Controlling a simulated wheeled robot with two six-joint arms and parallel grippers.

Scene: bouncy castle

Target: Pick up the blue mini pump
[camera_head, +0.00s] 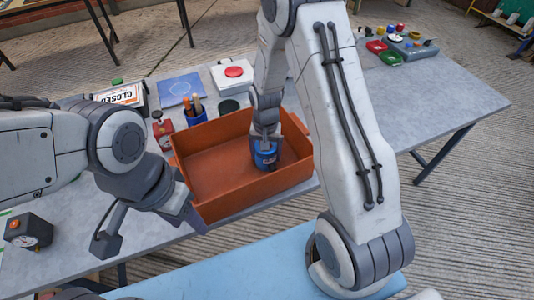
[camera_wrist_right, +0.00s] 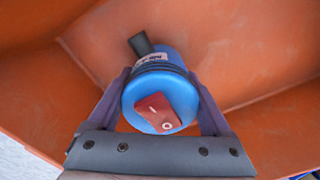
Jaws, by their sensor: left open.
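The blue mini pump (camera_head: 265,158) is inside the orange crate (camera_head: 205,185), toward its right end. In the right wrist view the blue pump (camera_wrist_right: 152,92) has a red patch on its near end and a dark nozzle at the far side. My right gripper (camera_head: 265,140) reaches down into the crate, and its two fingers press on both sides of the pump (camera_wrist_right: 163,100). I cannot tell whether the pump touches the crate floor. My left gripper (camera_head: 150,228) is open and empty at the crate's left front, over the table edge.
The crate stands on a grey table (camera_head: 450,95). Behind it are a pen cup (camera_head: 195,112), a blue folder (camera_head: 180,88), a closed sign (camera_head: 120,95) and a red-button box (camera_head: 233,73). A gauge box (camera_head: 28,231) is at left. Small parts and trays (camera_head: 395,48) lie at right.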

